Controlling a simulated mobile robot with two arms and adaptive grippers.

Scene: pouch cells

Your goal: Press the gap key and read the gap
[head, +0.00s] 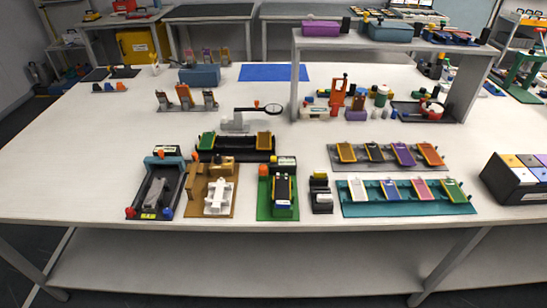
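No key or readout can be singled out as the gap one at this size; any lettering is too small to read. A black station (155,190) at the front left has a blue top, a red knob (130,212), a blue knob (167,212) and a small yellow-green panel (148,216). Right of it, a tan fixture (223,173) carries a white part (217,198). Further right, a green-based station (263,210) holds a dark upright piece, with an orange knob (263,170) and a pale panel (286,161). Neither of my grippers is in view.
A small black block (321,194) stands beside the green station. A teal tray (350,210) and a grey tray (340,165) hold coloured pouch-like pieces. A raised shelf (400,47) stands behind. The table's front left (70,185) is clear.

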